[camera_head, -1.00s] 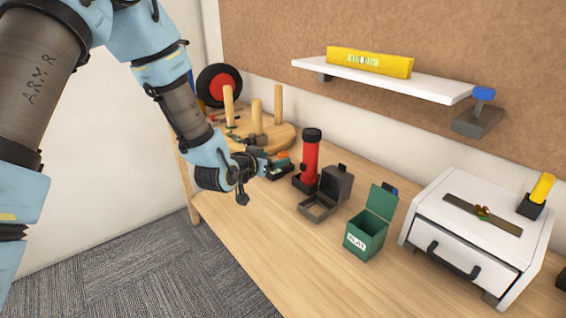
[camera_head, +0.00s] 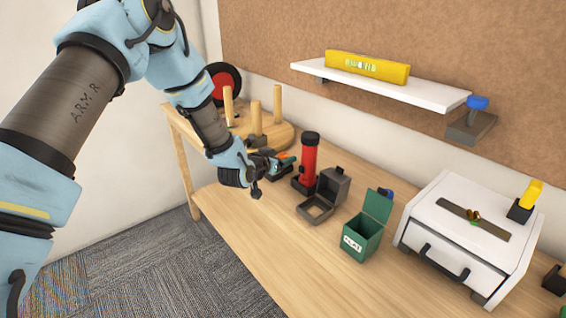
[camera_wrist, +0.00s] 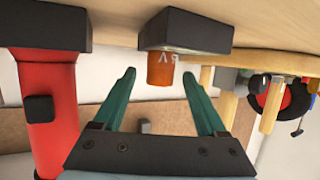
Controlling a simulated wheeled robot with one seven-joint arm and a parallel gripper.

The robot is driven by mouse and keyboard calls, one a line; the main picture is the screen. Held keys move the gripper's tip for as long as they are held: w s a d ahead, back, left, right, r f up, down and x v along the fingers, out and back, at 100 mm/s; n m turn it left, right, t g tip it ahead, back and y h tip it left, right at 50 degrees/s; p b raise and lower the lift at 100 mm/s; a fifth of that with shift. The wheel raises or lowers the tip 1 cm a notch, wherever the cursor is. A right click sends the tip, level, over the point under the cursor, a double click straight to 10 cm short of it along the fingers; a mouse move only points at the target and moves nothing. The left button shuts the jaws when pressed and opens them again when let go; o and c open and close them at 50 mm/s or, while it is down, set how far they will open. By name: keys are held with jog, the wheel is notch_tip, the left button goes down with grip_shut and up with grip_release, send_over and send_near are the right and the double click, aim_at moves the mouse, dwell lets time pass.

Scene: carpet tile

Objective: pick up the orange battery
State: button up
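The orange battery (camera_wrist: 160,69) has pale lettering and stands in a dark holder block (camera_wrist: 185,33) in the wrist view, which looks upside down. In the head view, a bit of orange, apparently the battery (camera_head: 287,157), shows just past my gripper (camera_head: 265,163). In the wrist view my gripper (camera_wrist: 160,76) is open, with its two green fingers spread. The battery appears between the fingertips, nearer the middle, with no visible contact. I cannot tell how deep it is between them.
A red flashlight (camera_head: 308,160) stands right beside the battery, close to my gripper. A dark open box (camera_head: 317,208), a green open bin (camera_head: 362,240) and a white drawer unit (camera_head: 440,245) stand farther right. Wooden pegs (camera_head: 256,118) rise behind. The table's front is clear.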

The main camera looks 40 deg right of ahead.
grip_shut()
dwell(0.4)
jog(key=shift+r, duration=0.1)
